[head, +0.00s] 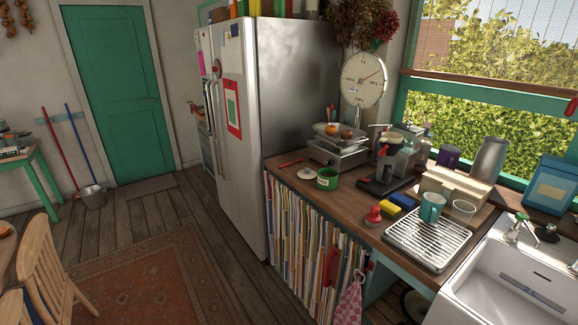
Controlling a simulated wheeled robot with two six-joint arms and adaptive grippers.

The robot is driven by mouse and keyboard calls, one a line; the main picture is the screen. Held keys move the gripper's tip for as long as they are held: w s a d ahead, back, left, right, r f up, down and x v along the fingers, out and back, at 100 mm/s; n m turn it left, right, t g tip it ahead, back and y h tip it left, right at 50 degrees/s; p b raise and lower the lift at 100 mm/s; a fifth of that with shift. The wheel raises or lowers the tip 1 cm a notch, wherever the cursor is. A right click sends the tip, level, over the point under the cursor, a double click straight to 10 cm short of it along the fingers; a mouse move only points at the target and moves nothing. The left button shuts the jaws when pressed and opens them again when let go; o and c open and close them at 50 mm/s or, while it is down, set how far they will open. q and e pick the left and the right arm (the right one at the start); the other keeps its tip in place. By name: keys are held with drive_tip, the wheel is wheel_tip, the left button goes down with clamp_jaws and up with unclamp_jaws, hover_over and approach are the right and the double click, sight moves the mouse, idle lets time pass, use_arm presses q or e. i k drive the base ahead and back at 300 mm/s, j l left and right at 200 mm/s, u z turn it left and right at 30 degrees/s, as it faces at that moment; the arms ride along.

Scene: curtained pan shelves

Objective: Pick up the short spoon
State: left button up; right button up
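I cannot make out a short spoon for certain in the head view. A small thin red item (290,163) lies on the wooden counter (345,205) near the fridge, too small to identify. Neither of my grippers is in view.
The counter also holds a green tin (327,179), a weighing scale (363,80), a teal mug (432,207) and a metal drying rack (428,240). A white sink (510,280) is at right. A wooden chair (48,268) stands at left. The floor between is mostly clear, with a rug (135,285).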

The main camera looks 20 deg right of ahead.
sight(299, 160)
drive_tip(key=z, duration=1.35)
drive_tip(key=i+j+z, duration=0.1)
drive_tip(key=i+j, duration=0.7)
drive_tip(key=j, duration=0.25)
drive_tip(key=z, duration=0.05)
